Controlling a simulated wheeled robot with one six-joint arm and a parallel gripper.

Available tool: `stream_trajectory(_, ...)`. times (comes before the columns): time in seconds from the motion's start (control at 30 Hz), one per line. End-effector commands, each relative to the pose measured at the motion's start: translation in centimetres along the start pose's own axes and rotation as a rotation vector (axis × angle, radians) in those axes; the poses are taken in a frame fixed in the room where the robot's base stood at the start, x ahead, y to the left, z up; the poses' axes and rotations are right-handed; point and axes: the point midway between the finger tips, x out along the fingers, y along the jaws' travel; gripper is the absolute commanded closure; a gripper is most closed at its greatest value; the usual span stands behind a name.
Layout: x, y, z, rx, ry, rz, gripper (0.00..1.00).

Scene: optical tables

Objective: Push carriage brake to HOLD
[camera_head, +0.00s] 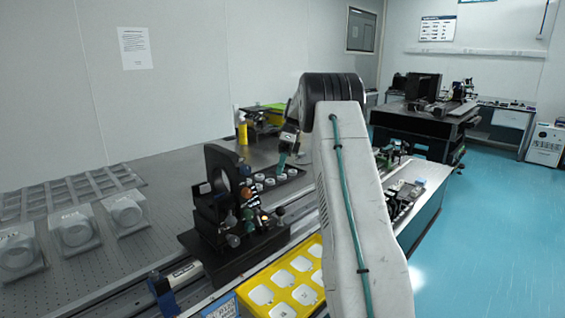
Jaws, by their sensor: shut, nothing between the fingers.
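A black carriage (225,262) sits on the long rail (110,302) and carries an upright black ring mount (222,170). My own arm covers much of the right middle.
A yellow tray (262,272) with white-lidded recesses lies in front of the carriage. Clear-covered optics (75,228) and a grey compartment rack (70,190) stand on the left of the perforated table (100,268). A yellow bottle (242,130) stands behind. The blue floor (490,240) at right is open.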

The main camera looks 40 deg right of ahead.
Motion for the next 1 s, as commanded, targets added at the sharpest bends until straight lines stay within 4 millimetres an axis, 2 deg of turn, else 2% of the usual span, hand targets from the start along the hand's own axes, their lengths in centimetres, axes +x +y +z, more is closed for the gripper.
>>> stream_trajectory(0.1, -1.5, -0.1, 0.1, 0.000, -0.001, -0.001, 1.00)
stream_trajectory(0.27, -2.3, -0.1, 0.1, 0.000, 0.000, 0.000, 1.00)
stream_trajectory(1.0, -2.3, -0.1, 0.1, 0.000, 0.000, 0.000, 1.00)
